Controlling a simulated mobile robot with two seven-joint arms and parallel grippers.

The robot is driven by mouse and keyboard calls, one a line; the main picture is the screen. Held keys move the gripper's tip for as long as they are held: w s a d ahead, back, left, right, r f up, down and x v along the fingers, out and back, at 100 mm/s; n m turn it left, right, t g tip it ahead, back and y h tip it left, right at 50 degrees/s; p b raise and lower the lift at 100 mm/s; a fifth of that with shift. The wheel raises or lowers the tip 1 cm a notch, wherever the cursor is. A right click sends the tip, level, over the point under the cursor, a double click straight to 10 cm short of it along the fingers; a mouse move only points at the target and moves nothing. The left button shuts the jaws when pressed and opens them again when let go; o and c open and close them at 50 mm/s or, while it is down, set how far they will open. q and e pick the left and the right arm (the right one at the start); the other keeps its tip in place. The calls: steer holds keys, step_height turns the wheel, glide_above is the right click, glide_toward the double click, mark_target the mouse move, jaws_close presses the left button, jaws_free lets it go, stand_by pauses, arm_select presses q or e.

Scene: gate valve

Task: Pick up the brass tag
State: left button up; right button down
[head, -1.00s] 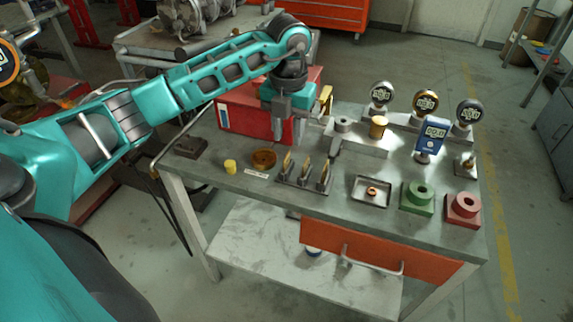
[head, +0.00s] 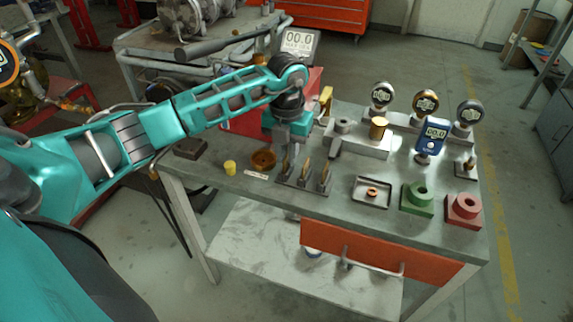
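A dark rack (head: 300,184) on the workbench holds three upright, thin brass-coloured pieces. The middle piece (head: 306,169) and the right piece (head: 325,175) show clearly; the left piece (head: 287,166) is partly covered. I cannot tell for certain which of them is the brass tag. My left gripper (head: 287,152) points down at the left piece, its fingers at or just above that piece's top. At this size I cannot see whether the fingers are apart or touch it. My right gripper is not in view.
A brown dish (head: 263,159) and a yellow cylinder (head: 230,168) stand left of the rack. A red box (head: 243,122) is behind my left arm. A tray (head: 371,193), a green block (head: 417,199) and a red block (head: 463,210) stand to the right. Gauges (head: 426,102) line the back.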

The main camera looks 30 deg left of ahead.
arm_select(q)
jaws_close()
steer(key=shift+r, duration=0.15)
